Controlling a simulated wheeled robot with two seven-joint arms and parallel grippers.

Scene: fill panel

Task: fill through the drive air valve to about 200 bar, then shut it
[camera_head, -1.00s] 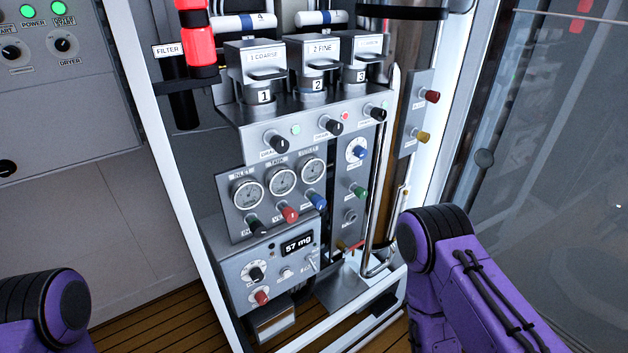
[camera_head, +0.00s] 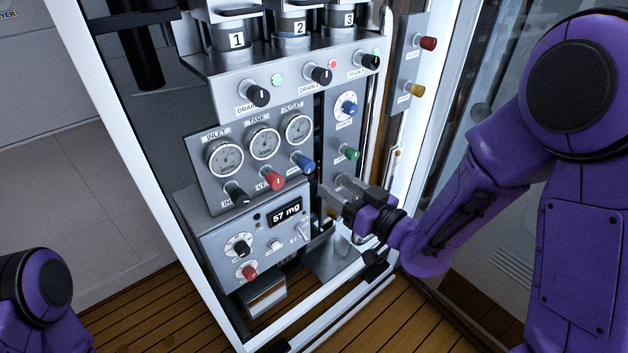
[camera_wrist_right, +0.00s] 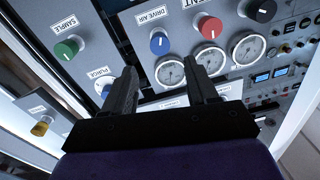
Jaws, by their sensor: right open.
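The blue drive air valve knob (camera_head: 304,163) is on the gauge panel, under the outlet gauge (camera_head: 297,128). Its DRIVE label shows in the right wrist view, where the blue knob (camera_wrist_right: 159,43) lies beyond and between the fingertips. My right gripper (camera_head: 328,194) is open and empty, just below and right of this knob in the head view, apart from it. The tank gauge (camera_head: 264,143) and inlet gauge (camera_head: 225,158) are beside the outlet gauge; their needles are too small to read. My left gripper is out of view.
A red vent knob (camera_head: 270,180) and black inlet knob (camera_head: 237,194) are left of the blue one. A green sample knob (camera_head: 350,153) and a blue purge dial (camera_head: 348,107) are to the right. Below is a box with a 57 mg display (camera_head: 286,212).

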